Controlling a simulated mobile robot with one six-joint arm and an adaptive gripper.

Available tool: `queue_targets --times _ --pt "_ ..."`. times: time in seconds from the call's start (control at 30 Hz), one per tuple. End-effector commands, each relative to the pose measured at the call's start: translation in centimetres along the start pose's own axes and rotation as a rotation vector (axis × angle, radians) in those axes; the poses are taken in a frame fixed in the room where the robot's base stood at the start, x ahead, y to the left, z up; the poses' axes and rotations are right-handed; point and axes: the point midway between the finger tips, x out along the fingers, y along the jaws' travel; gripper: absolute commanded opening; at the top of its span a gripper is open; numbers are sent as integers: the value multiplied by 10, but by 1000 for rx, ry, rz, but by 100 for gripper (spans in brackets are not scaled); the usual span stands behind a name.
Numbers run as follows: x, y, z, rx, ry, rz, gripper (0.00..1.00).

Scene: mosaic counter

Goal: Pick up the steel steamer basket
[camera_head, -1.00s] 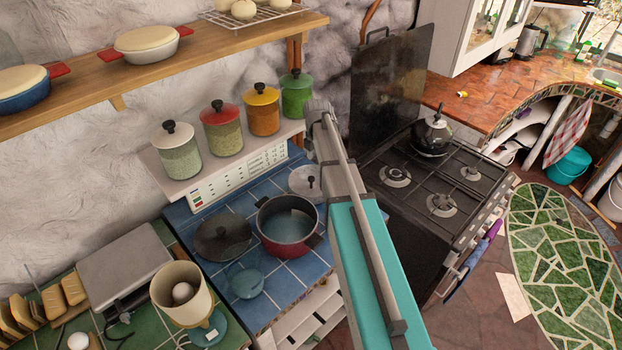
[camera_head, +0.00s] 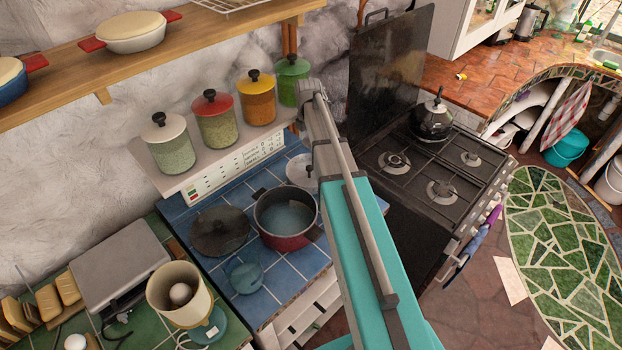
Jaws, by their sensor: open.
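I cannot make out a steel steamer basket for certain. A pale grey round piece with a dark knob (camera_head: 301,169), like a lid, sits on the blue tiles behind the red pot, partly hidden by my arm. The red pot (camera_head: 285,240) with dark handles stands open, and its inside looks bluish. My arm crosses the middle of the view, over the counter's right part. My gripper does not show; the grey upper end of the arm near the green canister shows no fingers.
A dark lid (camera_head: 220,231) and a teal glass piece (camera_head: 246,272) lie left of the pot. Several canisters stand on the ledge behind, below a wooden shelf (camera_head: 190,50). A stove (camera_head: 435,165) with a kettle (camera_head: 431,118) is right. A beige cup (camera_head: 181,292) stands front left.

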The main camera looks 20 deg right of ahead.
Motion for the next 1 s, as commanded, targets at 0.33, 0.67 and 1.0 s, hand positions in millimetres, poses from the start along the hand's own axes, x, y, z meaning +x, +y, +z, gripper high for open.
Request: queue_targets --times 0.33,0.67,1.0 --pt "26 0 1 1 0 0 79" --pt "52 -1 1 2 0 0 79" --pt "77 -1 2 2 0 0 79"
